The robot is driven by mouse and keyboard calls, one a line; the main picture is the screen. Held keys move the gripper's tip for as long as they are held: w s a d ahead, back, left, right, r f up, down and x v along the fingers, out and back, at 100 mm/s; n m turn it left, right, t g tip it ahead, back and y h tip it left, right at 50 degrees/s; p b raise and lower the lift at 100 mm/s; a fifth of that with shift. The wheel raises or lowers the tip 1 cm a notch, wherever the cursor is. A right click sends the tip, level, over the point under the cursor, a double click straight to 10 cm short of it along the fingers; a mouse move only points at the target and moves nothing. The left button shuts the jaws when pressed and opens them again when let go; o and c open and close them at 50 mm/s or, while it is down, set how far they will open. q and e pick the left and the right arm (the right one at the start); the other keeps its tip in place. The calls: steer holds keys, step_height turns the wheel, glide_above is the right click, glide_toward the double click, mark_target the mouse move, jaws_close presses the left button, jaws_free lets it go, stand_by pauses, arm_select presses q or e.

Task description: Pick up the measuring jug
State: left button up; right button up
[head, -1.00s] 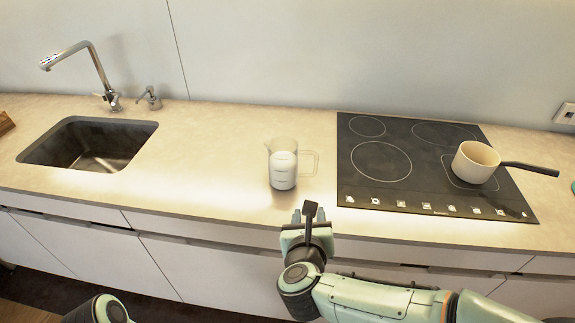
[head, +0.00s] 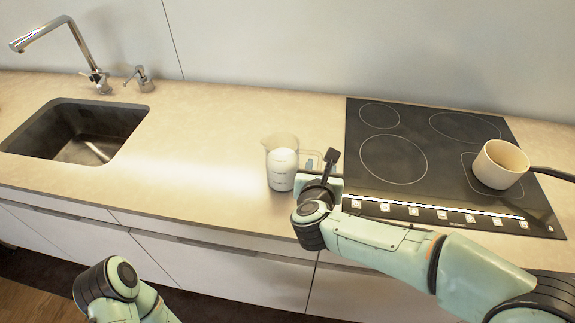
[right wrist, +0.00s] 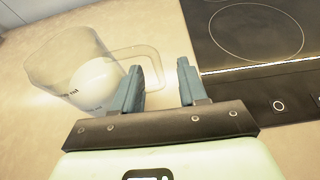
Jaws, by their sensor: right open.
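The measuring jug (head: 281,165) is clear with white contents or a white lower part, and stands upright on the counter between the sink and the hob. Its handle points right, toward the hob. In the right wrist view the jug (right wrist: 72,72) is at upper left, its handle (right wrist: 143,62) reaching toward the fingers. My right gripper (right wrist: 158,78) is open, its two fingers apart just in front of the handle end; I cannot tell whether they touch it. In the head view the right gripper (head: 322,170) partly hides the handle. My left arm shows at the bottom left, its gripper out of view.
The black hob (head: 400,150) lies just right of the jug, with a cream saucepan (head: 499,166) on it. The sink (head: 75,130) and tap (head: 88,55) are at the left. The counter (head: 200,150) between sink and jug is clear.

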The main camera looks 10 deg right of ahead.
mark_target(319, 165)
steer(key=x, duration=0.6)
steer(key=shift+s+a+f, duration=0.1)
steer(key=shift+a+f, duration=0.05)
steer(key=shift+f, duration=0.15)
jaws_close()
stand_by(1.0)
steer(key=shift+r, duration=0.15)
